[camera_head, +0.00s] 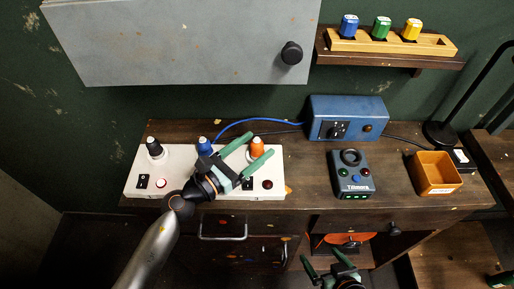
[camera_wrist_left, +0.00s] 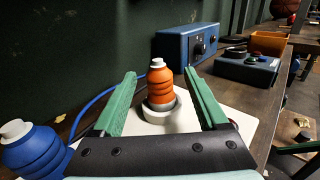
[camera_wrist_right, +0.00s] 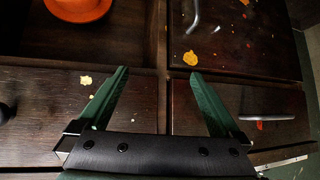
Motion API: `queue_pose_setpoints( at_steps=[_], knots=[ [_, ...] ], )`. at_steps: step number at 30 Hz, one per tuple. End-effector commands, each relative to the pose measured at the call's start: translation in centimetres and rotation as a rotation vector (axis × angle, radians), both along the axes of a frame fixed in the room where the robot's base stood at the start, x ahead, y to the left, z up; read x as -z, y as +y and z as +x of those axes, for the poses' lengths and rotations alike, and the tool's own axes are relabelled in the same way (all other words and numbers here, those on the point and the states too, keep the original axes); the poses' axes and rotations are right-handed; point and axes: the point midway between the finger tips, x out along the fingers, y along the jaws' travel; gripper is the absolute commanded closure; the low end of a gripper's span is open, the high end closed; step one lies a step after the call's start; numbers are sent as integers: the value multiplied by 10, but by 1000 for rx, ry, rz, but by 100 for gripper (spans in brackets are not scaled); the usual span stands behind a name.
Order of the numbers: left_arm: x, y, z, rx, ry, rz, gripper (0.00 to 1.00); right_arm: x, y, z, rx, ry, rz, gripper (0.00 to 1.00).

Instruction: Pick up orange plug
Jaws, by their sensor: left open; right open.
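The orange plug (camera_head: 257,144) stands upright in a socket at the right part of the white panel box (camera_head: 133,187). It shows in the left wrist view (camera_wrist_left: 161,84) with a pale tip and a light ring at its base. My left gripper (camera_head: 252,152) is open over the panel, and its green fingers (camera_wrist_left: 160,88) lie either side of the plug in the left wrist view, with gaps. I cannot tell whether they reach around it. My right gripper (camera_head: 323,262) is open and empty in front of the cabinet; it also shows in the right wrist view (camera_wrist_right: 158,72).
A blue plug (camera_head: 204,146) and a black plug (camera_head: 154,147) stand on the same panel. A blue box (camera_head: 347,118), a dark device (camera_head: 350,176) and an orange bin (camera_head: 435,172) stand to the right. A grey wall cabinet (camera_head: 180,40) hangs above. An orange object (camera_wrist_right: 78,8) sits in an open compartment.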

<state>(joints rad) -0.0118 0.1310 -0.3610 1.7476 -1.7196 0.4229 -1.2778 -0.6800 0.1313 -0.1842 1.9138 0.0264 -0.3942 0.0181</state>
Motion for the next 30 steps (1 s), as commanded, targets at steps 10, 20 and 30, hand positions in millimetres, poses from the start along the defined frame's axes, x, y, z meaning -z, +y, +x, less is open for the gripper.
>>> queue_pose_setpoints(
  at_steps=[10,20,30],
  knots=[
    [0,-9,9,0,0,1,24,-2,0,1,0,-1,0,0],
    [0,-9,9,-1,-1,1,59,-2,0,1,0,-1,0,0],
    [0,-9,9,-1,-1,1,97,-2,0,1,0,-2,0,0]
  ],
)
